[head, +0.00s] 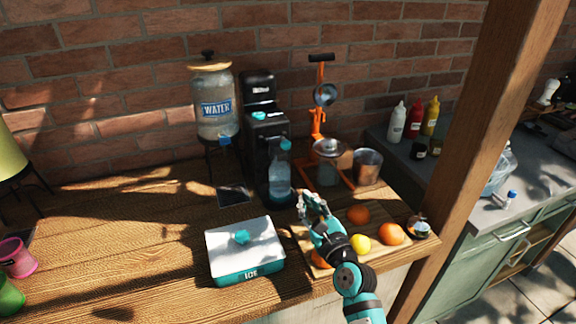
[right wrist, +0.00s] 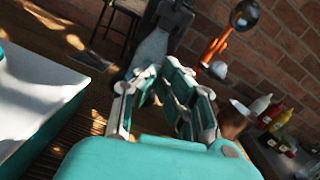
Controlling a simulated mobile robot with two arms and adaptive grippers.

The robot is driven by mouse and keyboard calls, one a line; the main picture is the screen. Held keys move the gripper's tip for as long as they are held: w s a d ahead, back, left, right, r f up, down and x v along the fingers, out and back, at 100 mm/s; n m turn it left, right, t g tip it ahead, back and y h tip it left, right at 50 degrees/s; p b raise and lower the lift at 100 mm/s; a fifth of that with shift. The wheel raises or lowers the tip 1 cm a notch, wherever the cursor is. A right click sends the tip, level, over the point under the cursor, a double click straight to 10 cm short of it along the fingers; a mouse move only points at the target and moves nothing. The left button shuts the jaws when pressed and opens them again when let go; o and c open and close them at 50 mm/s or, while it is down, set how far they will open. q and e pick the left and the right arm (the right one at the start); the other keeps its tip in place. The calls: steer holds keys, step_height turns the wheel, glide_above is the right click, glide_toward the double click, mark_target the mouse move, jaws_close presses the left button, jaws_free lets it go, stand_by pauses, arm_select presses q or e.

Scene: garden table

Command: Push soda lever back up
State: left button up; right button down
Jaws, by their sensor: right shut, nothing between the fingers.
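The black soda machine (head: 258,100) stands against the brick wall in the head view, with teal parts on its top and front. A clear bottle (head: 278,178) stands upright in its front on a teal base. A small teal piece (head: 285,145) sits above the bottle; I cannot tell whether it is the lever or how the lever is set. My right gripper (head: 311,198) is shut and empty, in front and to the right of the machine, apart from it. In the right wrist view my gripper (right wrist: 158,75) partly covers the dark machine (right wrist: 172,20) and the bottle. My left gripper is not in view.
A water dispenser (head: 214,105) stands left of the machine, and an orange press (head: 318,120) right of it. A white and teal ice box (head: 245,270) is in front. Oranges and a lemon (head: 360,243) lie on a board beside my right arm. The left tabletop is mostly clear.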

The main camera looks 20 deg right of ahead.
mark_target(284, 158)
steer(key=w, duration=0.3)
steer(key=w+p, duration=0.1)
steer(key=w, duration=0.4)
steer(key=shift+w+a+r, duration=0.3)
steer(key=shift+w+r, duration=0.05)
steer(key=r+p, duration=0.1)
steer(key=w+r, duration=0.1)
steer(key=r+p, duration=0.1)
steer(key=shift+w+a+p, duration=0.15)
steer(key=shift+a+p, duration=0.2)
steer(key=shift+a+r, duration=0.1)
steer(key=shift+r, duration=0.35)
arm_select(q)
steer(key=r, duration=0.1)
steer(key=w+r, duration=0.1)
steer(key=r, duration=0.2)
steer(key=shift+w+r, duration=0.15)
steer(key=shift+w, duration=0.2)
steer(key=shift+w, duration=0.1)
